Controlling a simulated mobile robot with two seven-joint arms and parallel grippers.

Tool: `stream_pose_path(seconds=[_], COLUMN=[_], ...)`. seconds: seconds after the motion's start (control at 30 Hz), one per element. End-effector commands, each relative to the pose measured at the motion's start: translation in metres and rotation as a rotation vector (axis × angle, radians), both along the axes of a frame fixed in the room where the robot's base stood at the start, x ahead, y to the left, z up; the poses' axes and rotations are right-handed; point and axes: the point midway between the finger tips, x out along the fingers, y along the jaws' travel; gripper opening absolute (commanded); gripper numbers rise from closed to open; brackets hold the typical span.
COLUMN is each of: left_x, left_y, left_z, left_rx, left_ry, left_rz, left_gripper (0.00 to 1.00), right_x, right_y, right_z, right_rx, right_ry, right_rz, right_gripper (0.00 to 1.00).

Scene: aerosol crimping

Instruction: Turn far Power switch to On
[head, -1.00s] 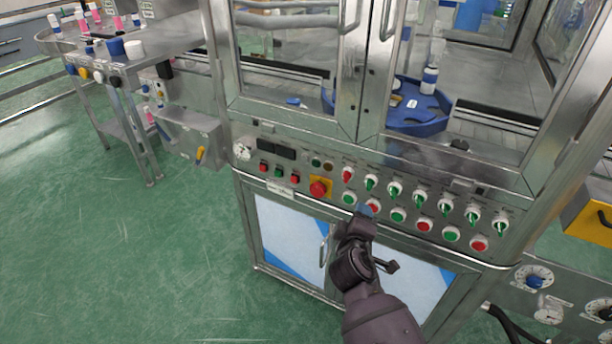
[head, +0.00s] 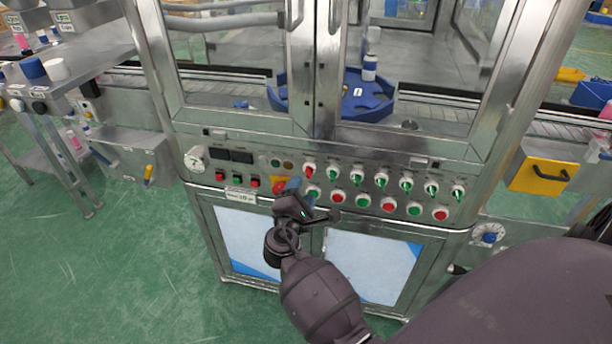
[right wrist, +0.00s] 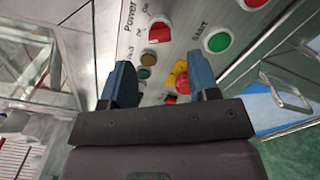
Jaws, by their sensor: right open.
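The Power switch is a red rotary knob (head: 309,171) on a pale round base, at the left end of the upper knob row on the machine's front panel. In the right wrist view the red knob (right wrist: 160,32) sits beside the printed word "Power", beyond the fingertips. My right gripper (head: 291,184) is just below and left of the knob in the head view, in front of the emergency stop. In the right wrist view its two blue fingers (right wrist: 160,82) are apart with nothing between them. My left gripper is not in view.
A red emergency stop on a yellow plate (right wrist: 180,78) shows between the fingers. A green START button (right wrist: 218,40) is close to the knob. Green switches (head: 381,180) and red and green buttons extend right. Glass doors stand above the panel.

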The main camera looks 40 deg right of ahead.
Motion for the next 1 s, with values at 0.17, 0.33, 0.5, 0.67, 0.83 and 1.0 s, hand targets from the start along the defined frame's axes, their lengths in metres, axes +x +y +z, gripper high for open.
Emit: stream_pose_path(seconds=[0.17, 0.33, 0.5, 0.67, 0.83, 1.0], left_x=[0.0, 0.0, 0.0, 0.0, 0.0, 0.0], left_y=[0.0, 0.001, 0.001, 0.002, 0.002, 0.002], left_z=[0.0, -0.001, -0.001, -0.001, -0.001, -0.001], left_rx=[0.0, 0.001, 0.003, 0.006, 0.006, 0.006], left_ry=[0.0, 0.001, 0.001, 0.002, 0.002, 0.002], left_rz=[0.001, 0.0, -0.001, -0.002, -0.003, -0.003], left_gripper=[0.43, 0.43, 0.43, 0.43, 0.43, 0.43], right_x=[0.02, 0.034, 0.04, 0.042, 0.041, 0.041], right_y=[-0.023, -0.039, -0.047, -0.049, -0.049, -0.048], right_z=[0.001, 0.0, 0.0, 0.0, 0.0, 0.0], right_rx=[0.0, -0.001, 0.001, 0.001, 0.002, 0.002], right_ry=[-0.002, -0.001, -0.001, 0.0, -0.001, -0.001], right_rz=[0.0, 0.001, 0.0, 0.001, 0.001, 0.001], right_gripper=[0.55, 0.55, 0.55, 0.55, 0.54, 0.28])
